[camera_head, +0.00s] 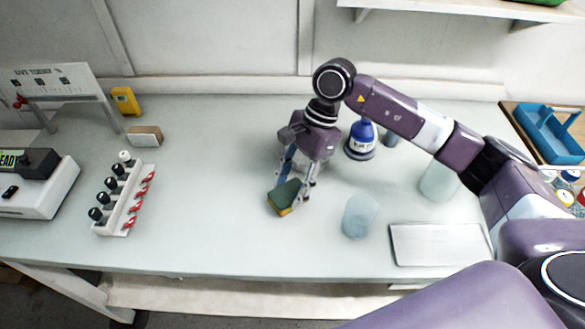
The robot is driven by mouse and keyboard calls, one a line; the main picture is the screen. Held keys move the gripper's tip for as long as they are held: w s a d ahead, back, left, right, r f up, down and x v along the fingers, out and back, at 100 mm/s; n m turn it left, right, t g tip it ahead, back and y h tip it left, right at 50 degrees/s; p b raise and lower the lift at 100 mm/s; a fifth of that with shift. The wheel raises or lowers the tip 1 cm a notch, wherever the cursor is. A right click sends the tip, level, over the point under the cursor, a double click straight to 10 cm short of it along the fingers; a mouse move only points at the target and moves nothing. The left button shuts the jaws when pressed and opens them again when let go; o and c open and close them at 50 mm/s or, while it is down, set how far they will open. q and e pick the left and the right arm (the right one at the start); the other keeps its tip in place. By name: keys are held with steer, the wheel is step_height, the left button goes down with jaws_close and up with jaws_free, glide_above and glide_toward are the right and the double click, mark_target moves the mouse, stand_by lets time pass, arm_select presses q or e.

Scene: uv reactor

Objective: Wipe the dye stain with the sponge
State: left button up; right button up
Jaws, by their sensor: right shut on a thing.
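My right gripper (294,187) is shut on the sponge (284,197), which has a dark green face and a yellow side. It holds the sponge tilted over the middle of the pale bench (219,217). I cannot tell whether the sponge touches the bench top. A faint bluish smudge shows just behind the gripper, mostly hidden by it, and I cannot tell if it is the dye stain. No other stain is clear on the bench. My left gripper is not in view.
A blue bottle (361,137) stands behind the gripper on the right. A translucent beaker (360,216) stands right of the sponge, near a silver tray (438,245). A white rack with black knobs (124,200) is at left.

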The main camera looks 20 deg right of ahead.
steer(key=shift+r, duration=0.6)
steer(key=shift+r+p, duration=0.45)
steer(key=shift+r, duration=0.35)
steer(key=shift+d+r+p, duration=0.1)
steer(key=shift+r+p, duration=0.2)
steer(key=shift+r, duration=0.65)
